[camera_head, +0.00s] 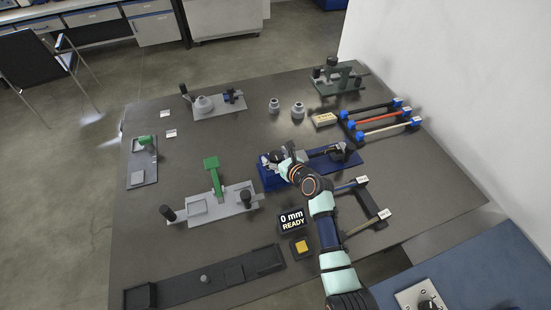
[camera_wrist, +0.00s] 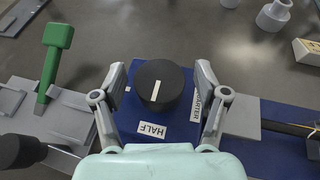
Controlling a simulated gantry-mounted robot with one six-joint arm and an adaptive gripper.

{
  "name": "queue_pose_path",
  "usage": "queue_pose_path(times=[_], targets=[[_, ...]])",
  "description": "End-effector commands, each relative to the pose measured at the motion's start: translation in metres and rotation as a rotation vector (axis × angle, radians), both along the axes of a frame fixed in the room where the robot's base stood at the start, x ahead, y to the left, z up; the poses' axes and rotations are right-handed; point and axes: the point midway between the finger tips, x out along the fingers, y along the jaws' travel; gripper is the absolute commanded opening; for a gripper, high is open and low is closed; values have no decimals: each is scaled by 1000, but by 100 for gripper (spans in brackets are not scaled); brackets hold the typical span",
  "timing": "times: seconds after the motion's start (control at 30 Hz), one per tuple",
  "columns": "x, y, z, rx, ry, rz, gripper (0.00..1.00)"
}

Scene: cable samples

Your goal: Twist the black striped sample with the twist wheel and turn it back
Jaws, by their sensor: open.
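The twist wheel (camera_wrist: 161,84) is a round black knob with a white line on top, pointing nearly straight up in the wrist view. It sits on a blue base (camera_head: 270,181) with labels reading HALF and QUARTER. My gripper (camera_wrist: 161,74) is open, with one finger on each side of the wheel and small gaps showing. In the head view my gripper (camera_head: 275,158) covers most of the wheel. The dark sample (camera_wrist: 285,128) lies along the blue base to the right of the wheel, its far end in a holder (camera_head: 343,152).
A green-handled lever (camera_head: 213,175) stands left of the blue base. A rack (camera_head: 352,132) with several samples is at the right, another (camera_head: 375,218) nearer. Grey weights (camera_head: 298,110) stand behind. A display (camera_head: 291,219) reads 0 mm READY, near a yellow button (camera_head: 301,246).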

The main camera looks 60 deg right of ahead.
Motion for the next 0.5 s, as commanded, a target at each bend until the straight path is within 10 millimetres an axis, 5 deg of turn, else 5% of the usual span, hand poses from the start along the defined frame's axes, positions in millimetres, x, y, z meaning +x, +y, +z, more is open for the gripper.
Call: queue_pose_path(times=[0.23, 0.5], targets=[[1, 0, 0, -1, 0, 0, 72], [1, 0, 0, -1, 0, 0, 27]])
